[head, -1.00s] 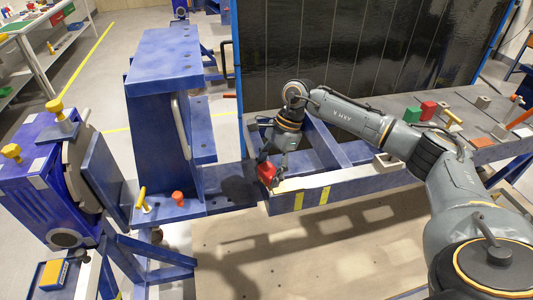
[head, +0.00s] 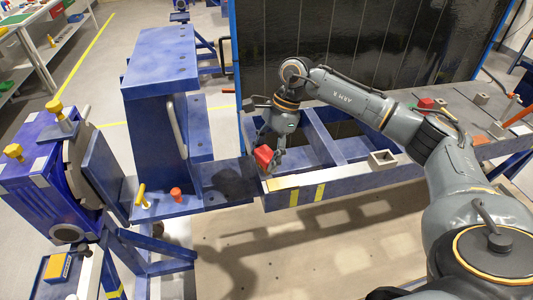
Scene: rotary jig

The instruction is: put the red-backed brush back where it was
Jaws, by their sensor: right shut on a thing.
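My right gripper (head: 271,151) is shut on the red-backed brush (head: 264,157). It holds the brush at the near left corner of the blue frame (head: 345,186), over or just behind a pale strip (head: 283,183) on its front beam. Only the red back shows clearly; bristles cannot be made out. I cannot tell for sure whether the brush touches the frame, but it looks slightly above it. My left gripper is not in view.
A tall blue upright (head: 160,75) stands left of the gripper, with a yellow-handled pin (head: 140,195) and an orange knob (head: 176,194) on its foot. A grey square tube piece (head: 382,159) and a red block (head: 426,103) lie to the right.

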